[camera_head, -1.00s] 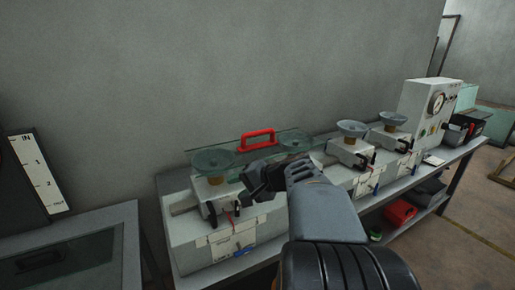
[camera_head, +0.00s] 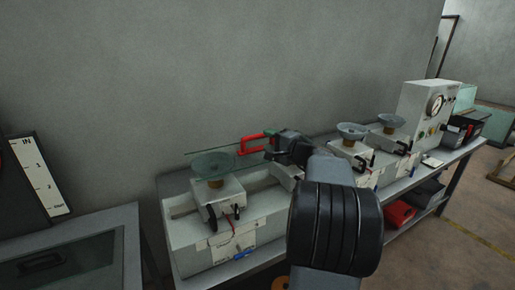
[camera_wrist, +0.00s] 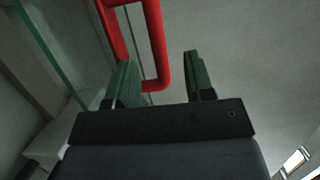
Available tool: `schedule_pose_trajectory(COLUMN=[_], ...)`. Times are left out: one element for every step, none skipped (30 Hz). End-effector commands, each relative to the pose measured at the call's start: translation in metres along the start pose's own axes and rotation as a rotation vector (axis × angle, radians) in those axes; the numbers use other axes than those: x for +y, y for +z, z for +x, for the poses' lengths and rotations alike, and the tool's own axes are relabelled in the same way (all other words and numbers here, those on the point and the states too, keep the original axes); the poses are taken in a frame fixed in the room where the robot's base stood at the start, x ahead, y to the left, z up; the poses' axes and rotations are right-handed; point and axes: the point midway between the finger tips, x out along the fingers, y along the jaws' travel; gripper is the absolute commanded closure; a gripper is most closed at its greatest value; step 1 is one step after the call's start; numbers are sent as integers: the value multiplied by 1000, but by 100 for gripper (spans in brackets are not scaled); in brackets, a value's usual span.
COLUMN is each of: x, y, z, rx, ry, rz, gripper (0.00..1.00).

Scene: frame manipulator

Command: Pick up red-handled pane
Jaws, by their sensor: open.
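The pane (camera_head: 215,148) is a thin clear glass sheet with a red loop handle (camera_head: 252,143), near the wall above the suction cups in the head view. My gripper (camera_head: 272,146) is at the right end of the handle and hides the right part of the pane. In the wrist view the handle (camera_wrist: 157,45) shows large, with one bar in the gap between my two green fingertips (camera_wrist: 161,72). The left finger covers part of the handle's near end. The jaws are open. Contact cannot be told. A greenish glass edge (camera_wrist: 52,60) runs at left.
A suction-cup clamp (camera_head: 211,170) stands on the bench at left, with more cups (camera_head: 352,131) to the right. A gauge box (camera_head: 430,108) is at the bench's far end. The grey wall is close behind the handle. A dark-topped table (camera_head: 75,260) is at lower left.

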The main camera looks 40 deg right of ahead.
Motion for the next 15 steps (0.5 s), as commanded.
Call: schedule_pose_trajectory(x=[0,0,-1,-1,-2,-2,-1,-2,-1,-1,-1,0,0,0,0], y=[0,0,0,0,0,0,1,1,0,0,1,0,0,0,0], z=[2,3,5,8,11,16,20,25,30,35,38,43,46,48,51], rx=[-1,-1,-1,-2,-1,-2,-3,-4,-3,-3,-3,-3,-3,-2,-1], ry=[0,0,0,0,0,1,2,1,1,1,1,1,1,0,0], rz=[0,0,0,0,1,3,3,2,3,3,2,1,1,1,1], gripper=[52,52,52,52,52,52,52,52,52,52,52,52,52,52,52])
